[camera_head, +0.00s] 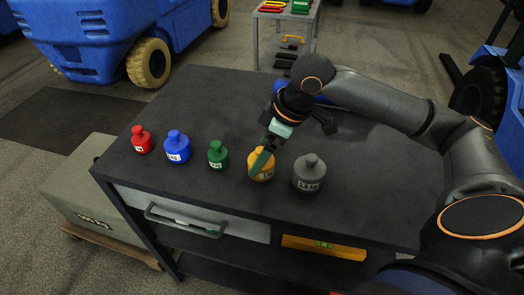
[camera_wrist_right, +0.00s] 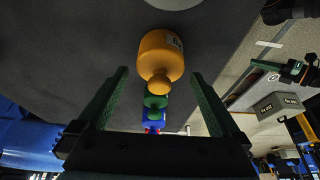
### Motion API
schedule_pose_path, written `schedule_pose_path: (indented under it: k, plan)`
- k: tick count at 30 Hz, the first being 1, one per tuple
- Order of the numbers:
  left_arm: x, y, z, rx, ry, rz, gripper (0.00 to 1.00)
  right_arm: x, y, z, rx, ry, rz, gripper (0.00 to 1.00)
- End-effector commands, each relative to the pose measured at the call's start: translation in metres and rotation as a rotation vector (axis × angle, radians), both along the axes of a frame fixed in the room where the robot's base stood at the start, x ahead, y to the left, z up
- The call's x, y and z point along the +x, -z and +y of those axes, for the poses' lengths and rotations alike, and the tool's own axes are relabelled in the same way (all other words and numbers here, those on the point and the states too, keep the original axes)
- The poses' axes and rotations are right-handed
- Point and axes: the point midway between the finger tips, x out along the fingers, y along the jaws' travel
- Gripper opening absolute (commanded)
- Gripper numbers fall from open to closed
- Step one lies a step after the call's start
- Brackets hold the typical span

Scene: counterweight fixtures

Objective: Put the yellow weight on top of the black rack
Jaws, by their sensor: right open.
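The yellow weight (camera_head: 267,172) stands upright on the dark table (camera_head: 215,95), with the green weight to its left and the grey weight to its right. My right gripper (camera_head: 259,160) is at the yellow weight, with a green finger in front of it in the head view. In the right wrist view, the yellow weight (camera_wrist_right: 160,55) shows between the two open fingers, its knob towards the palm, with gaps on both sides. My left gripper is not in view. I cannot clearly make out a separate black rack; my right arm hides part of the table.
A red weight (camera_head: 141,140), a blue weight (camera_head: 177,147), a green weight (camera_head: 217,155) and a grey weight (camera_head: 309,175) stand in a row with the yellow one. A drawer (camera_head: 185,213) and an orange level (camera_head: 322,248) are below the tabletop. The back left tabletop is clear.

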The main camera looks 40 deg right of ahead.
Motion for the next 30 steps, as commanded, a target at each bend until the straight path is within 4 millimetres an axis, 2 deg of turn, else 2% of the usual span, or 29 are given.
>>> schedule_pose_path:
  k: [9,15,21,30]
  plan:
    - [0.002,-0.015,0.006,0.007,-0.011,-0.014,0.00,-0.017,-0.059,-0.016,-0.002,0.003,-0.004,1.00]
    - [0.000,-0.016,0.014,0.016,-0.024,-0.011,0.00,-0.028,-0.093,-0.025,-0.001,0.002,-0.003,1.00]
    - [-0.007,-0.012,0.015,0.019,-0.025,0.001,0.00,-0.033,-0.109,-0.029,-0.001,0.001,-0.002,1.00]
    - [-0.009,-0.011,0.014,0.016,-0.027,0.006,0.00,-0.034,-0.110,-0.030,0.001,0.000,-0.001,1.00]
